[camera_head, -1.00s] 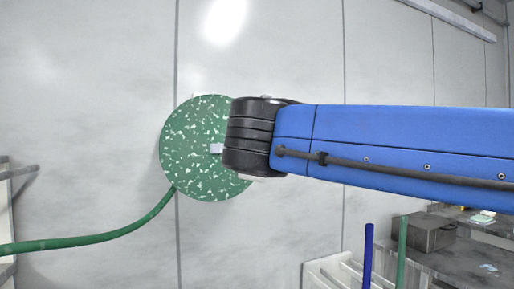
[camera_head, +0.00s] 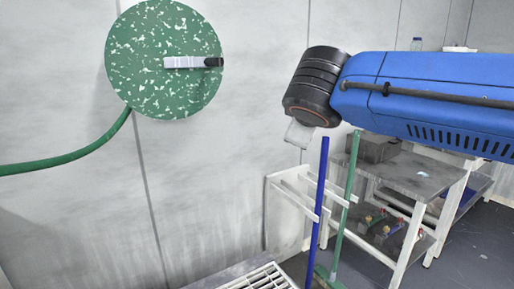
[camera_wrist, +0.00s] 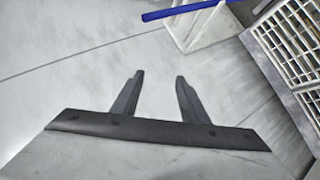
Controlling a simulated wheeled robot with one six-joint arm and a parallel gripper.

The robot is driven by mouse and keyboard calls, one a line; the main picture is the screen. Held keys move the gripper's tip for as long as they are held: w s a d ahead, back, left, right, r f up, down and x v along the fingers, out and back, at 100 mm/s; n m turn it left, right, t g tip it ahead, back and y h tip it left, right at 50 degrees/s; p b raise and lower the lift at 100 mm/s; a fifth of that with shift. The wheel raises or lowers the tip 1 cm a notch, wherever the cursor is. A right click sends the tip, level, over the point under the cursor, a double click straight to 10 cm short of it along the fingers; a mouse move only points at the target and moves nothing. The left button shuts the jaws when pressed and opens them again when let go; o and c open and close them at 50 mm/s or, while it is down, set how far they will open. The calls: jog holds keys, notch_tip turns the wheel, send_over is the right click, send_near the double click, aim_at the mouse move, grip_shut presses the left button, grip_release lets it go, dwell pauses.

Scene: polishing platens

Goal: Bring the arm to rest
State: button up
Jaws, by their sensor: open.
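My gripper (camera_wrist: 159,76) shows in the wrist view with its two dark fingers apart and nothing between them. Behind the fingers is pale grey wall or panel surface. In the head view my blue arm reaches in from the right and ends in a black joint in front of the wall; the gripper's fingers are not visible there. A green speckled disc (camera_head: 150,65) with a light, black-tipped handle (camera_head: 188,62) is on the wall to the left, clear of the arm.
A green hose (camera_head: 70,160) runs from the disc to the left. A blue pole (camera_head: 319,195) and a green pole (camera_head: 346,205) stand by a white rack (camera_head: 283,215). A grey table (camera_head: 410,178) holds a dark box (camera_head: 375,148). A white grate (camera_head: 262,278) lies at the bottom.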

jog(key=s+d+f+m+g, duration=0.3)
jog(key=s+d+f, duration=0.1)
jog(key=d+f, duration=0.5)
jog(key=s+d+f+m+g, duration=0.2)
jog(key=s+d+f+m, duration=0.2)
jog(key=s+f, duration=0.5)
jog(key=s+d+f+m+g+y, duration=0.1)
jog(key=s+d+f+m+g, duration=0.1)
jog(key=s+d+f+m, duration=0.3)
jog(key=s+f, duration=0.4)
jog(key=f, duration=0.4)
jog(key=shift+s+g, duration=0.35)
jog(key=shift+g, duration=0.05)
